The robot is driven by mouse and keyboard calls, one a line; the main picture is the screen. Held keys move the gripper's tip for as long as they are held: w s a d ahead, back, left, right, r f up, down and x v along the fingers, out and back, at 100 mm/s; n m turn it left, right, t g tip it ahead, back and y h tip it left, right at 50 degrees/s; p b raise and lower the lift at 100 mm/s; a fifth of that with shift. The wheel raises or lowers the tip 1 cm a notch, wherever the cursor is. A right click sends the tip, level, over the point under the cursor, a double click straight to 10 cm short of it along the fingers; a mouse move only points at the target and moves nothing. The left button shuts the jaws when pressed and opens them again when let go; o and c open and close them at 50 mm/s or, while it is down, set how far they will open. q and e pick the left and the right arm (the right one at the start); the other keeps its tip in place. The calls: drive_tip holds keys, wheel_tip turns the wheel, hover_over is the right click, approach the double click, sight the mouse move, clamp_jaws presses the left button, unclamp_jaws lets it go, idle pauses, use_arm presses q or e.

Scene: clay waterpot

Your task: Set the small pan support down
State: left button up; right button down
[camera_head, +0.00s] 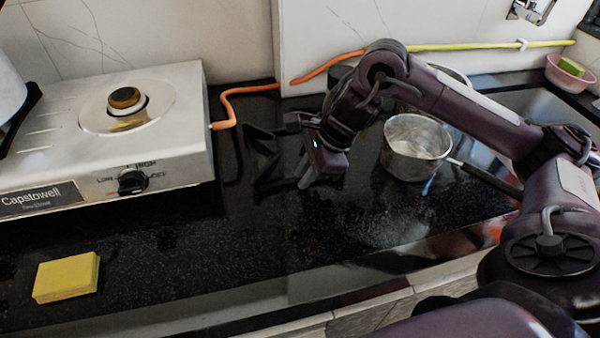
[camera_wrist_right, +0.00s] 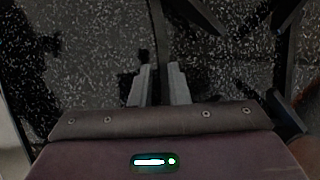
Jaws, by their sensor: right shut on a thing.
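The small pan support (camera_head: 262,134) is a black frame of thin bars at the middle of the counter, right of the stove. In the right wrist view, a dark bar of the pan support (camera_wrist_right: 158,35) runs in between the two grey fingers. My right gripper (camera_head: 306,181) is shut on it, pointing down at the counter. The support is low over or on the black counter; I cannot tell whether it touches. The gripper hides part of it in the head view. My left gripper is not in view.
A stove (camera_head: 60,150) with an orange hose (camera_head: 228,105) stands at left. A metal saucepan (camera_head: 418,150) is right of my right gripper. A yellow sponge (camera_head: 66,277) lies at front left. The front middle of the counter (camera_head: 200,245) is clear. A pink bowl (camera_head: 566,77) is far right.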

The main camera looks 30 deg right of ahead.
drive_tip(key=c, duration=1.7)
unclamp_jaws()
drive_tip(key=shift+f, duration=0.1)
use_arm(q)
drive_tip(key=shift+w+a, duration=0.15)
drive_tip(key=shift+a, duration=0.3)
use_arm(e)
drive_tip(key=o, duration=0.3)
